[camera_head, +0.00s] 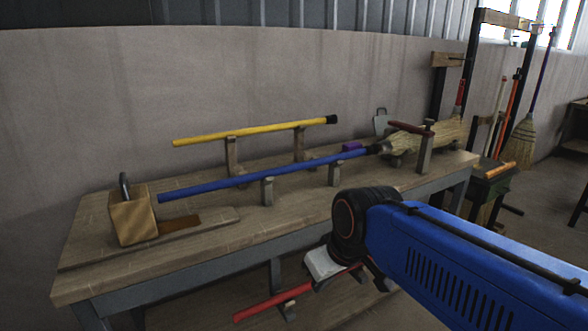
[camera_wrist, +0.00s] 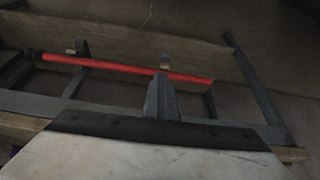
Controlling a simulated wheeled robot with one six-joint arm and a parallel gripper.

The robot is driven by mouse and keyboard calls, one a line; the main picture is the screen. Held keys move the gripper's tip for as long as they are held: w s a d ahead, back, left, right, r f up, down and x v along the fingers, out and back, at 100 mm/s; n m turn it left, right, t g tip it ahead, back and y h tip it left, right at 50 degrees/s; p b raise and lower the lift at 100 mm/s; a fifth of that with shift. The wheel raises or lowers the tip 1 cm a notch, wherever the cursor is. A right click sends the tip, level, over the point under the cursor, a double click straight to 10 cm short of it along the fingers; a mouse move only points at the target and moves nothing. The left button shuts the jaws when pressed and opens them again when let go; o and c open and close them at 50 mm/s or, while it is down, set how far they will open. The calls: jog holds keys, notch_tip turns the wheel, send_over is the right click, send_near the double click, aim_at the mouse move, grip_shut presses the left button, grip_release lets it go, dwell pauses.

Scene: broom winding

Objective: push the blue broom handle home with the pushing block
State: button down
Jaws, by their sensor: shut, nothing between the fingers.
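The blue broom handle (camera_head: 250,178) lies across short wooden posts on the workbench. The pushing block (camera_head: 133,218), a wooden cube with a metal loop on top, stands on a low board at the bench's left end. The handle's left end is close to the block's right side; contact is unclear. My gripper (camera_head: 325,263) is shut and empty, low in front of the bench, away from block and handle. Its fingertips are not clear.
A yellow handle (camera_head: 250,131) lies on posts behind the blue one. A red handle (camera_head: 272,301) lies on the lower shelf, also in the wrist view (camera_wrist: 115,67). Brooms stand at the right. The bench's front left is clear.

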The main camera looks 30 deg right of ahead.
jog(key=shift+d, duration=0.75)
dwell(0.6)
jog(key=c, duration=1.5)
grip_release()
jog(key=shift+v, duration=5)
jog(key=shift+w+a+f, duration=0.65)
jog(key=shift+w+f, duration=0.05)
jog(key=shift+f, duration=0.85)
jog(key=shift+w+a+f, duration=0.6)
jog(key=shift+w+f, duration=0.1)
jog(key=shift+f, duration=0.85)
jog(key=shift+w+a+f, duration=0.65)
jog(key=shift+w+f, duration=0.05)
jog(key=shift+f, duration=0.8)
